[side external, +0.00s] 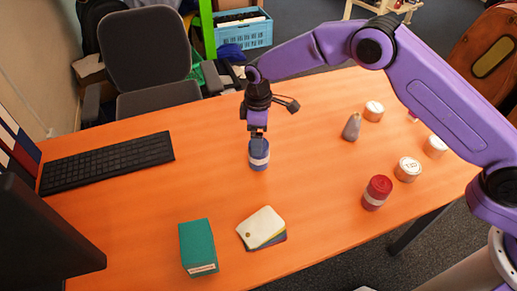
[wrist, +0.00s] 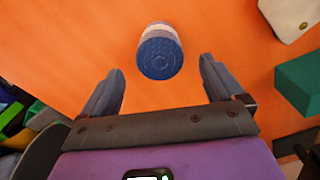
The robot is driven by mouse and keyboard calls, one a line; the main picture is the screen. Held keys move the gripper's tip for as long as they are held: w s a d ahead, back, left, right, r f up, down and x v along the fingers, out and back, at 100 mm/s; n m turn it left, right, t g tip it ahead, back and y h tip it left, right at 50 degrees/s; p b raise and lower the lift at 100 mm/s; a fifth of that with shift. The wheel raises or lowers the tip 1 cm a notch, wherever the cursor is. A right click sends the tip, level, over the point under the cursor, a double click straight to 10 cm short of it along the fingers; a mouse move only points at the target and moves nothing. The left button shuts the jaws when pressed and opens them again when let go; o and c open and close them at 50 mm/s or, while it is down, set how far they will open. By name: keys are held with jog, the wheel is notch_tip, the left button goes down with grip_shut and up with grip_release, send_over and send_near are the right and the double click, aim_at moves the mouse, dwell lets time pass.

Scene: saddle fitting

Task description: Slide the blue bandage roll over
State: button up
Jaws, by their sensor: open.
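The blue bandage roll (side external: 259,154) stands upright on the orange table, with a pale band around its middle. In the wrist view the blue bandage roll (wrist: 160,52) shows its round blue end, ahead of and between my two fingers. My gripper (side external: 257,132) is directly above or just behind the roll in the side view; the exact gap cannot be told there. In the wrist view my gripper (wrist: 160,85) is open, with nothing between the fingertips.
A red roll (side external: 376,193), a grey object (side external: 352,127) and several white-topped tins (side external: 408,169) stand to the right. A green box (side external: 198,247) and colour cards (side external: 262,228) lie toward the front. A black keyboard (side external: 107,162) is at left. The table around the blue roll is clear.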

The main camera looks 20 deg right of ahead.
aim_at(258, 163)
notch_tip(258, 163, down, 7)
dwell(0.3)
jog(key=c, duration=1.2)
